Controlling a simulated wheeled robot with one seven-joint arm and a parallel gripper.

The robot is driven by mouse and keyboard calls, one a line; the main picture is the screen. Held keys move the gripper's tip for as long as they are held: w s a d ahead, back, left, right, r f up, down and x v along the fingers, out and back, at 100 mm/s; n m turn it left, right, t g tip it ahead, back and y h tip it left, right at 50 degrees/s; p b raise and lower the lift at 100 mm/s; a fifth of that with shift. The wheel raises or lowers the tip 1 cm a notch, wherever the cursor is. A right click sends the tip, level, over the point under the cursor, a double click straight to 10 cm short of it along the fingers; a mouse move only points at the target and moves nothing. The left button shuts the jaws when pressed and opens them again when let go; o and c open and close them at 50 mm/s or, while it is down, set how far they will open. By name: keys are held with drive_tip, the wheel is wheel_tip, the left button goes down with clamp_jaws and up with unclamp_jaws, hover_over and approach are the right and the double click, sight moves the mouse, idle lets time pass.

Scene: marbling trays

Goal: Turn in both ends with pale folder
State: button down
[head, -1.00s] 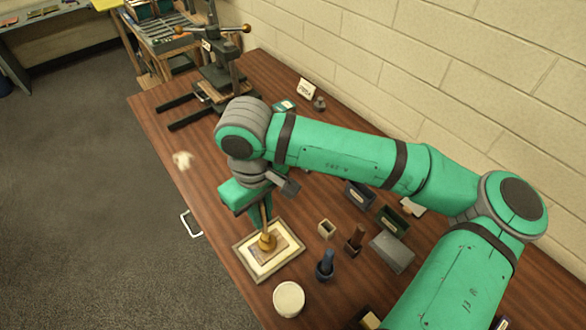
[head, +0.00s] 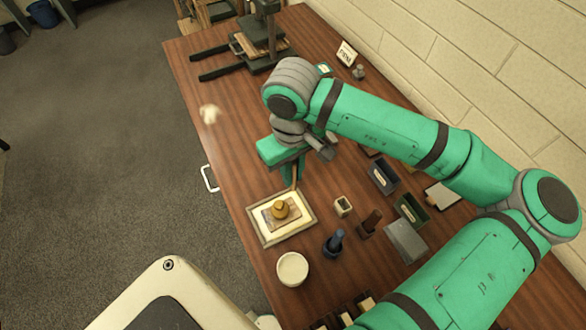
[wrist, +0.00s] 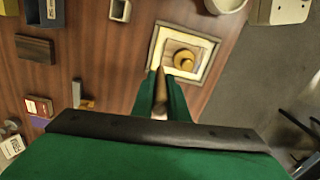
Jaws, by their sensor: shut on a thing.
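My gripper (head: 292,176) is shut on a slender tan stick (wrist: 160,91), which looks like the pale folder. It hangs point-down by the far edge of a pale framed tray (head: 259,235); I cannot tell whether the tip touches anything. The tray (wrist: 207,86) holds a whitish sheet with a tan piece (head: 292,226) on it. A round brass-coloured weight with a knob (head: 280,209) stands on that piece. A small pale square holder (head: 343,206) right of the tray looks empty.
A white round tub (head: 293,269) stands in front of the tray. Dark boxes (head: 383,177) and a grey block (head: 405,241) lie to the right. A press (head: 262,40) stands at the back.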

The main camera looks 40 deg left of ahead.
drive_tip(key=shift+f, duration=2.15)
idle(0.7)
drive_tip(key=shift+s+d, duration=0.2)
drive_tip(key=shift+d, duration=0.3)
drive_tip(key=shift+s+d, duration=0.2)
drive_tip(key=shift+d, duration=0.3)
idle(1.0)
drive_tip(key=shift+s+d, duration=0.1)
drive_tip(key=shift+d, duration=0.15)
drive_tip(key=shift+d, duration=0.15)
drive_tip(key=shift+s+d, duration=0.2)
idle(0.4)
drive_tip(key=shift+d, duration=0.15)
drive_tip(key=shift+s+d, duration=0.1)
drive_tip(key=shift+d, duration=0.2)
drive_tip(key=shift+s+d, duration=0.1)
drive_tip(key=shift+d, duration=0.15)
idle(0.6)
drive_tip(key=shift+d, duration=0.15)
